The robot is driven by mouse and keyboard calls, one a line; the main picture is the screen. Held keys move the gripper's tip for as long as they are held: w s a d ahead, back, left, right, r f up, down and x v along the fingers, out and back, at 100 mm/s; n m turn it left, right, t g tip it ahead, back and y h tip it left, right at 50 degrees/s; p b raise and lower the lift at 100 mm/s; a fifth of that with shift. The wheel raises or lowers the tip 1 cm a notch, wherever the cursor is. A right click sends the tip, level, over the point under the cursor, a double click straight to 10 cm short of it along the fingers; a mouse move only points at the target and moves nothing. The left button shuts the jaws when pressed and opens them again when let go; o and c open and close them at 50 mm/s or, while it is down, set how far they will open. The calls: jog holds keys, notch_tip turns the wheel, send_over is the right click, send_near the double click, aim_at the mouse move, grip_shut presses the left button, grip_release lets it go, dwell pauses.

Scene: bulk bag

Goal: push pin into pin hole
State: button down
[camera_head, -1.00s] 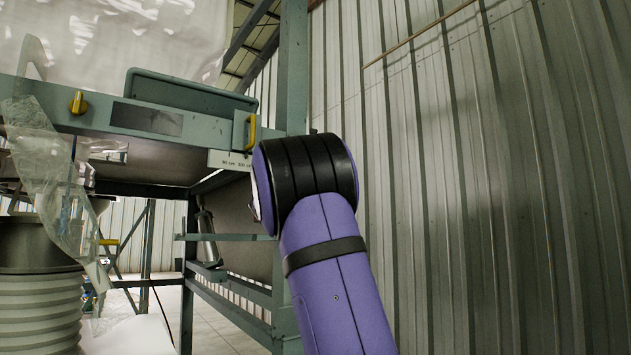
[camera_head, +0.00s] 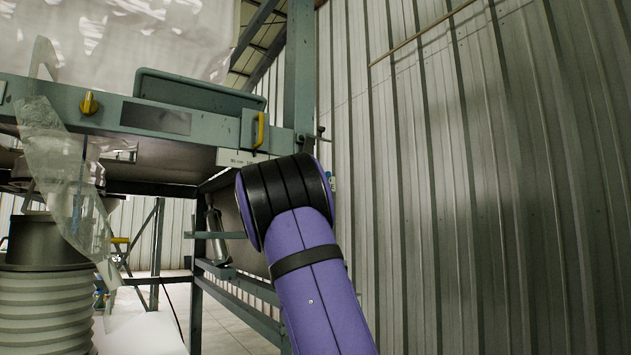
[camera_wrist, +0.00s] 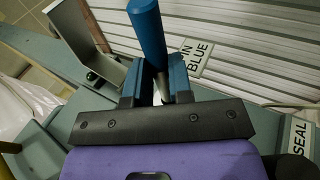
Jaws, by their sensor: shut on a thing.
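A blue pin (camera_wrist: 149,35) with a round blue handle stands between the blue fingers of my gripper (camera_wrist: 157,84) in the wrist view. My gripper is shut on it. The handle points towards the top of the picture, and a grey metal part shows low between the fingers. A white label reading "PIN BLUE" (camera_wrist: 195,57) is just right of the pin. I cannot make out the pin hole in either view. In the head view my purple arm hides the gripper and the pin.
A green steel frame (camera_head: 300,80) with a yellow handle (camera_head: 259,130) stands left of my arm. A ribbed grey hose (camera_head: 45,310) is at lower left. A corrugated wall (camera_head: 470,180) fills the right. The wrist view shows a grey bracket (camera_wrist: 85,35) and a "SEAL" label (camera_wrist: 299,138).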

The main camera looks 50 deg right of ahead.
jog(key=w, duration=0.6)
jog(key=shift+d+r+t, duration=0.3)
jog(key=shift+d+r, duration=0.05)
jog(key=shift+d, duration=0.1)
dwell(0.6)
jog(key=shift+w+a, duration=0.1)
dwell(0.3)
jog(key=c, duration=0.9)
grip_release()
jog(key=shift+w, duration=0.1)
jog(key=shift+c, duration=0.2)
jog(key=shift+a, duration=0.1)
jog(key=a+f+g, duration=0.1)
jog(key=a+f, duration=0.4)
jog(key=a, duration=0.3)
jog(key=shift+a+f, duration=0.35)
jog(key=shift+f, duration=0.05)
